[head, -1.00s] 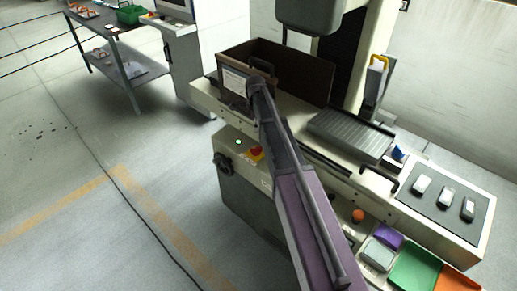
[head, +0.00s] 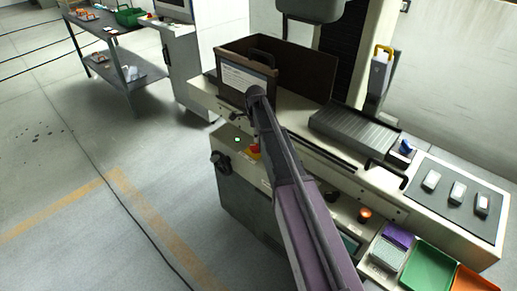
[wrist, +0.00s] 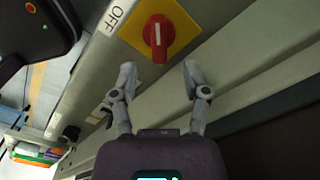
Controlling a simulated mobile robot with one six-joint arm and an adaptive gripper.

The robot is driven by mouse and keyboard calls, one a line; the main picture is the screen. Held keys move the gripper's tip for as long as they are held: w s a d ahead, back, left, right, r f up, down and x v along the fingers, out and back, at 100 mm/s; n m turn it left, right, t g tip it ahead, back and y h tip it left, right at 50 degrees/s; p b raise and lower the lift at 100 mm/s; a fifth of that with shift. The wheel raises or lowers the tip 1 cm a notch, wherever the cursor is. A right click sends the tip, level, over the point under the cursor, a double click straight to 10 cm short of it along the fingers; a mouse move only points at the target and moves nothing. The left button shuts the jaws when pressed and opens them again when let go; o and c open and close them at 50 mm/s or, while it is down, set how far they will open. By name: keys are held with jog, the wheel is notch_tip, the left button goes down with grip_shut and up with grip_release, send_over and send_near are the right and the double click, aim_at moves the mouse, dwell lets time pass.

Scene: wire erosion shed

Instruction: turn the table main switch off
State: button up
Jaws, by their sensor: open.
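The table main switch is a red rotary knob (wrist: 157,38) on a yellow plate (wrist: 183,24) in the wrist view. Its handle points down in the picture, toward my gripper. A white OFF label (wrist: 115,15) is to the left of the plate. My gripper (wrist: 158,77) is open and empty, its two fingertips just below the knob and apart from it, one on each side. In the head view the red knob (head: 255,149) is partly hidden beside my arm, on the machine's front. My fingers are hidden there.
A brown open box (head: 306,72) stands on the machine above the switch. A black handwheel (head: 221,163) and a green lamp (head: 237,139) are left of it. Trays, including a green one (head: 407,267), lie at the right.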

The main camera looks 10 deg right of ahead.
aim_at(256, 145)
jog(key=shift+f+b, duration=2.45)
jog(key=shift+f, duration=0.3)
grip_shut()
jog(key=shift+d, duration=0.55)
jog(key=shift+a, duration=0.5)
